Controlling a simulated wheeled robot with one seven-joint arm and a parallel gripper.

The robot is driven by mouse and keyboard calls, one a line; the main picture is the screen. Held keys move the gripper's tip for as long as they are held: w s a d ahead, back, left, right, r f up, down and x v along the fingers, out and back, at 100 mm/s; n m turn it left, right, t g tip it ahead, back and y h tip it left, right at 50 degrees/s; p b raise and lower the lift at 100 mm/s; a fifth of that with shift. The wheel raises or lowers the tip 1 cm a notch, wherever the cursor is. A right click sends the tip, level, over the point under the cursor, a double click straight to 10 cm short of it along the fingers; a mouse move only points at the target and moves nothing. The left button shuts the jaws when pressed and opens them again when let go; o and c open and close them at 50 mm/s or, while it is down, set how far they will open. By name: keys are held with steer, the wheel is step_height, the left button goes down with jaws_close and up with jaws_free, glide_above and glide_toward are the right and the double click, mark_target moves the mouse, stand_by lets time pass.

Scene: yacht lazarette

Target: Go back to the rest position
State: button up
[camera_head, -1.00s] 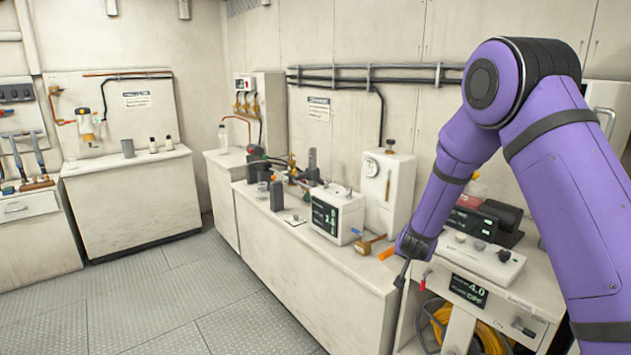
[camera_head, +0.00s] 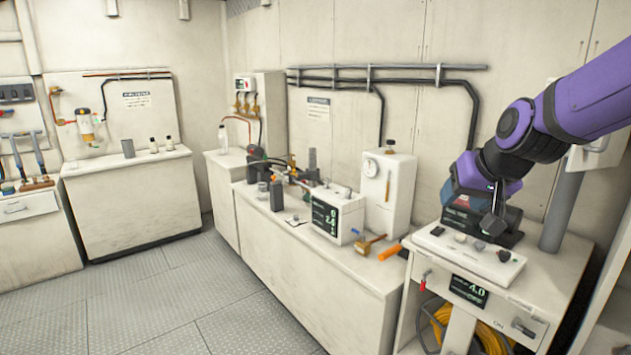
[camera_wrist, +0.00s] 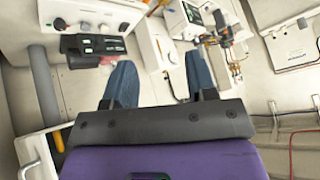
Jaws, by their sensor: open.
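My gripper (camera_wrist: 160,62) is open, with its two blue fingers spread apart and nothing between them in the wrist view. In the head view my gripper (camera_head: 472,200) hangs at the right, in front of or above the black device (camera_head: 485,222) on the right-hand bench. I cannot tell how much height lies between them. The purple arm reaches in from the right edge. The black device also shows in the wrist view (camera_wrist: 93,45), left of the fingers.
The right bench carries a white control panel (camera_head: 465,246); a yellow hose (camera_head: 488,338) lies below. The middle counter (camera_head: 305,262) holds a white display box (camera_head: 337,212), a gauge box (camera_head: 387,190) and an orange-handled tool (camera_head: 390,251). The floor (camera_head: 190,300) at left is clear.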

steer(key=s+d+r+g, duration=0.1)
steer(key=s, duration=1)
steer(key=s+d+r+n+g+h, duration=0.1)
steer(key=s+d+r, duration=0.1)
steer(key=s, duration=1)
steer(key=shift+d+h, duration=0.3)
stand_by(0.6)
